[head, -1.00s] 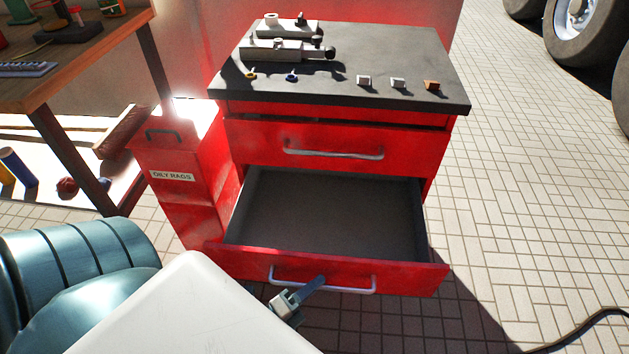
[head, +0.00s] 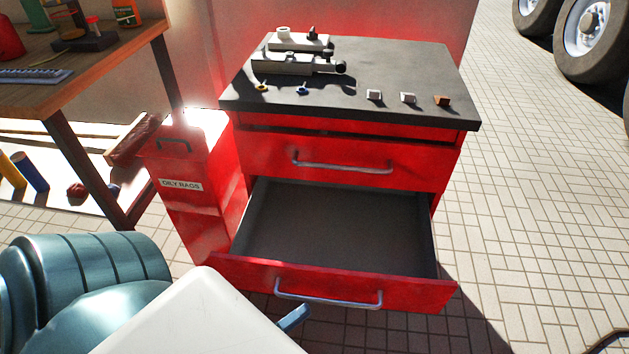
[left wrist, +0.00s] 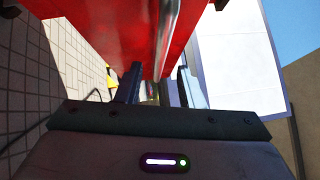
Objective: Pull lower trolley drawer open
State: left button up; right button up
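The lower trolley drawer (head: 335,285) is pulled well out of the red trolley, and its grey inside looks empty. Its metal bar handle (head: 328,302) runs along the drawer front. In the head view one finger of my left gripper (head: 295,318) shows just below the handle; the rest is hidden behind my white arm link. In the left wrist view my left gripper (left wrist: 159,70) has its two fingers apart. The handle (left wrist: 168,30) and the red drawer front lie beyond the fingertips, and nothing is held. My right gripper is not in view.
Small parts lie on the grey trolley top (head: 400,70). A red oily rags bin (head: 190,215) stands left of the trolley, and a wooden workbench (head: 90,75) is at the far left.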

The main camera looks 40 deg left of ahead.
pick_arm(q)
jog(key=v, duration=0.5)
dwell(0.4)
